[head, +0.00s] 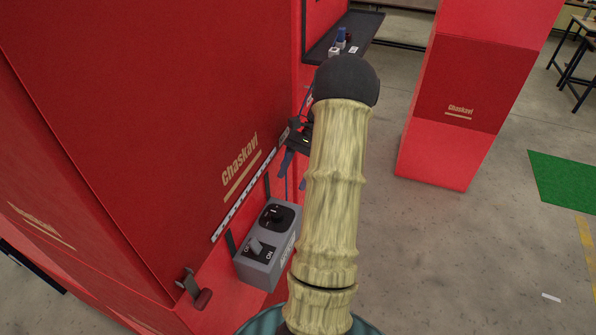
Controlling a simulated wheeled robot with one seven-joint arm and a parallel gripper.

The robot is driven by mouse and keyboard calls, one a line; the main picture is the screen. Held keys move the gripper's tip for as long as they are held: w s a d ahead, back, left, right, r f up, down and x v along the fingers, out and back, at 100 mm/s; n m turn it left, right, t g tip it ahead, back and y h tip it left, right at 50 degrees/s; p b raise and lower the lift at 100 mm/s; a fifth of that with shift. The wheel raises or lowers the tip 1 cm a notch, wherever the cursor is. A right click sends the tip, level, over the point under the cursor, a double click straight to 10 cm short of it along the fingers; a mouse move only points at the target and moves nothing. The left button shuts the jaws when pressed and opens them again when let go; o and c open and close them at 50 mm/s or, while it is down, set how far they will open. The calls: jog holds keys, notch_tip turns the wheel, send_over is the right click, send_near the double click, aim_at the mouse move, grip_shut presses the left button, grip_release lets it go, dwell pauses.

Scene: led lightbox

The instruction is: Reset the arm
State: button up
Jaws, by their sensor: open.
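My arm rises through the middle of the head view in a pale yellow ribbed cover, with a black rounded joint at its top. My gripper (293,168) shows only in part, as dark and blue pieces just left of the arm, near the front of the red cabinet (130,110). It is open, and I see nothing between its fingers. The rest of it is hidden behind the arm. I cannot tell whether it touches the cabinet.
A grey switch box (268,246) with an ON label and a knob sits low on the cabinet, close left of my arm. A black shelf (365,27) holds small items. Another red cabinet (470,90) stands right. Floor at right is largely clear.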

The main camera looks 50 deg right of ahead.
jog(key=shift+v, duration=1.15)
jog(key=shift+s+f, duration=0.1)
